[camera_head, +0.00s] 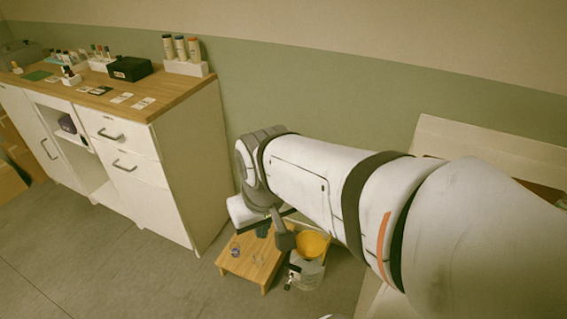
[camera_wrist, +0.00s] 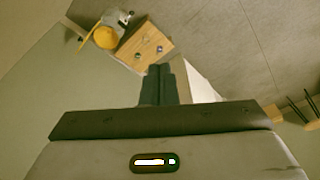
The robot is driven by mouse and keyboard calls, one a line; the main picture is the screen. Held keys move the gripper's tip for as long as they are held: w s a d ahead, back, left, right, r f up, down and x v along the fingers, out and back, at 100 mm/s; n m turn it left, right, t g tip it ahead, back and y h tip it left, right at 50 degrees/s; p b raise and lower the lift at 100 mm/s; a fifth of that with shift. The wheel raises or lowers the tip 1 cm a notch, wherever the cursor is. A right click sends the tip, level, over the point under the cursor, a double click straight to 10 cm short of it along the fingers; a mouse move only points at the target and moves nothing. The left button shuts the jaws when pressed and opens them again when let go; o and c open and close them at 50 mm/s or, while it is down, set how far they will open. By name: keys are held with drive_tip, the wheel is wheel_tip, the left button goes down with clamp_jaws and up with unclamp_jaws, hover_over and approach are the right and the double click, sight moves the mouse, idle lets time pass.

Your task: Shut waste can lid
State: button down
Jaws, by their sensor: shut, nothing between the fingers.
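The waste can (camera_head: 307,274) is a small pale grey bin on the floor beside a low wooden stool. A round yellow part (camera_head: 312,243) shows at its top; I cannot tell for sure whether it is the lid or the inside. In the wrist view the can (camera_wrist: 124,17) is at the upper left, with the yellow part (camera_wrist: 105,37) beside it and a thin yellow edge standing out to its left. My gripper (camera_wrist: 158,70) is shut and empty, its dark fingers together. The fingertips appear apart from the can. In the head view my arm hides part of this area.
The low wooden stool (camera_head: 251,262) carries small items and stands left of the can. A white cabinet (camera_head: 195,150) with a wooden top holding bottles and boxes is at the left. Grey floor (camera_head: 110,265) is clear in front. A green and cream wall (camera_head: 330,110) is behind.

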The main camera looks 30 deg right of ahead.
drive_tip(key=w+d+f+m+g+b, duration=0.1)
drive_tip(key=w+d+f+m+b, duration=1.35)
drive_tip(key=w+d+f, duration=0.45)
drive_tip(key=d+f+m+y+b, duration=0.2)
drive_tip(key=d+f+m+b, duration=0.95)
drive_tip(key=d+f, duration=1.5)
wheel_tip(320, 180, down, 9)
drive_tip(key=w+a+m+b, duration=0.1)
drive_tip(key=shift+w+m+t, duration=0.2)
drive_tip(key=shift+m+t, duration=0.1)
drive_tip(key=shift+m, duration=0.1)
drive_tip(key=shift+a+r, duration=0.2)
drive_tip(key=shift+r, duration=0.05)
